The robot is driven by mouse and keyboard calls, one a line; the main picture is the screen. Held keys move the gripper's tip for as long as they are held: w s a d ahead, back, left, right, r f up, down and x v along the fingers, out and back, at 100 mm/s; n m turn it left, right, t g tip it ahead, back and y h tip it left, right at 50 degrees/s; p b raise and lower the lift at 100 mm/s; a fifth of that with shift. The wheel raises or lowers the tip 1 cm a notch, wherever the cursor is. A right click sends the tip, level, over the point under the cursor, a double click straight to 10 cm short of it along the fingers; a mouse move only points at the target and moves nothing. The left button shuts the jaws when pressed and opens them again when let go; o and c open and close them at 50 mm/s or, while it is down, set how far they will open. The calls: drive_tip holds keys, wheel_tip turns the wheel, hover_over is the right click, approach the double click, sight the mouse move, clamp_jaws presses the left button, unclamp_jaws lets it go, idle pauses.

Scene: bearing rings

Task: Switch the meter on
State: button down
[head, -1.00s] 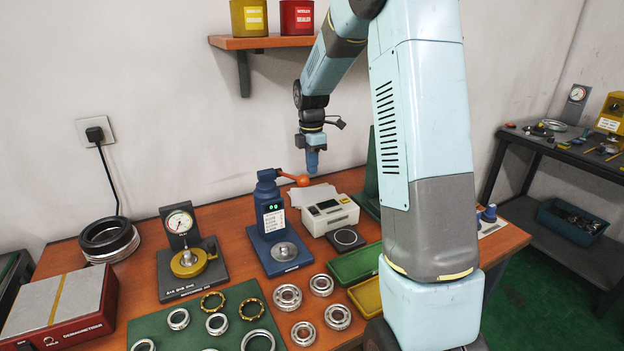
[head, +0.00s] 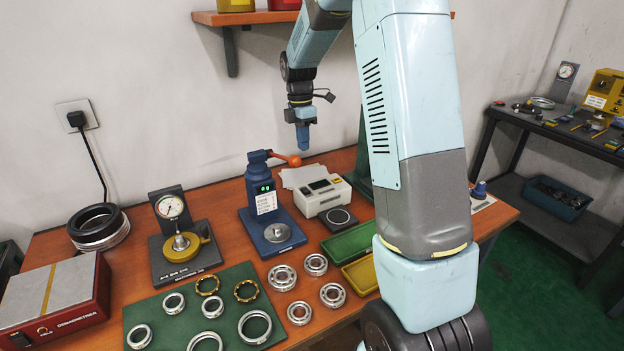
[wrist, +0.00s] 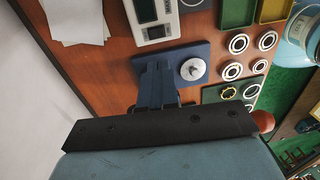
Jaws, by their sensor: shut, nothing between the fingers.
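The likely meter is a white box (head: 318,198) with a dark display, standing on the wooden bench right of the blue press (head: 264,205). Its display side shows at the top of the wrist view (wrist: 153,32), cut off by the frame. My gripper (head: 303,147) hangs pointing down above the bench, behind and above the press and box, apart from both. In the wrist view the blue fingers (wrist: 155,72) are together and empty, in front of the press base.
The press has an orange-knobbed lever (head: 294,161) close below my gripper. Papers (head: 297,177) lie behind the box. Green (head: 348,241) and yellow (head: 361,273) trays, bearing rings (head: 315,264) and a dial gauge stand (head: 180,250) are in front and left. A shelf (head: 245,18) is above.

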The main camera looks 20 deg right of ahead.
sight(307, 191)
drive_tip(key=shift+d, duration=0.1)
idle(0.3)
drive_tip(key=shift+s, duration=0.1)
drive_tip(key=f, duration=0.4)
drive_tip(key=s+f, duration=0.1)
drive_tip(key=f, duration=0.8)
drive_tip(key=shift+s+d+f, duration=0.15)
drive_tip(key=shift+s+f, duration=0.2)
drive_tip(key=shift+d+f, duration=0.15)
drive_tip(key=shift+s+d, duration=0.1)
drive_tip(key=shift+a, duration=0.3)
drive_tip(key=shift+f, duration=0.1)
